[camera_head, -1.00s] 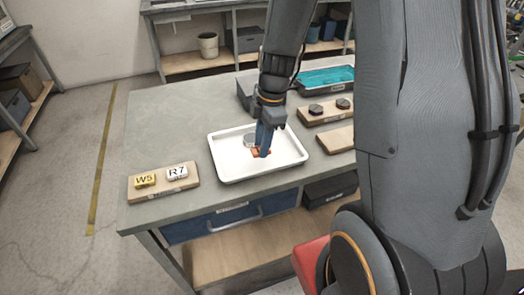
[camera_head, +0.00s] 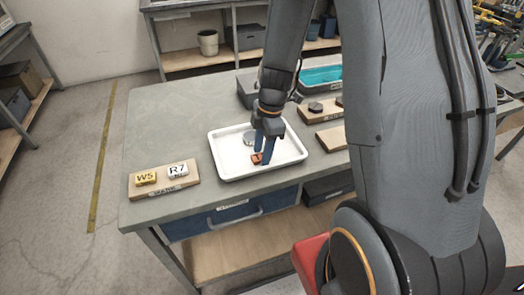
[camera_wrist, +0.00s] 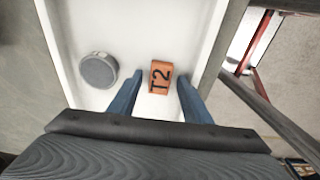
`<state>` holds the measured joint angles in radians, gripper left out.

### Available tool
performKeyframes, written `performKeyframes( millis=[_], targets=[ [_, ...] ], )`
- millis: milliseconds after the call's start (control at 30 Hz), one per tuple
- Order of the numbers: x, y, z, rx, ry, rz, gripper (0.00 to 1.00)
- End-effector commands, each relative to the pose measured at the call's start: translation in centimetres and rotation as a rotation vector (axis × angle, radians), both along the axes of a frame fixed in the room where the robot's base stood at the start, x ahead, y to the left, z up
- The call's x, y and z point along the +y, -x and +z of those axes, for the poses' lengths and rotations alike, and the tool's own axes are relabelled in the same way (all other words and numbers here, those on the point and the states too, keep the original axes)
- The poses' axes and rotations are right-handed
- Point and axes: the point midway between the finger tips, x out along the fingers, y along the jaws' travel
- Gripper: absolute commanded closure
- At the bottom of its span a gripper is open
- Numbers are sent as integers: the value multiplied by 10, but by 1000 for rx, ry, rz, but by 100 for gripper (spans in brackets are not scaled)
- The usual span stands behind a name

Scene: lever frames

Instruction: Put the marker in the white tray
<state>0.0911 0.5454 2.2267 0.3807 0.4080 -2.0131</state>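The marker looks to be the orange block lettered T2 (camera_wrist: 160,77). It lies in the white tray (camera_head: 226,172), and in the head view the orange block (camera_head: 256,158) shows near the tray's middle front. My gripper (camera_head: 263,155) is over the tray, pointing down. In the wrist view my gripper (camera_wrist: 160,80) is open, with one blue finger on each side of the block and a gap on both sides. A round grey disc (camera_wrist: 98,70) lies in the tray to the left of the block; it also shows in the head view (camera_head: 249,138).
A wooden board (camera_head: 150,191) with yellow W5 and white R7 blocks is left of the tray. Boards (camera_head: 333,137) and a teal-filled bin (camera_head: 321,77) are right and behind. The bench's left rear (camera_head: 165,110) is clear.

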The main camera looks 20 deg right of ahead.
Motion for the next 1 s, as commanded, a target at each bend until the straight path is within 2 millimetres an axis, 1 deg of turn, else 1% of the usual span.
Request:
performKeyframes(
  millis=[233,367,467,800,1000],
  targets=[
    [0,0,2,0,0,0,56],
    [-1,-1,10,-2,-1,0,56],
    [-3,-2,22,-4,0,0,56],
    [-11,-1,78,-5,0,-1,56],
    [-16,-1,106,-4,0,-2,56]
  ],
)
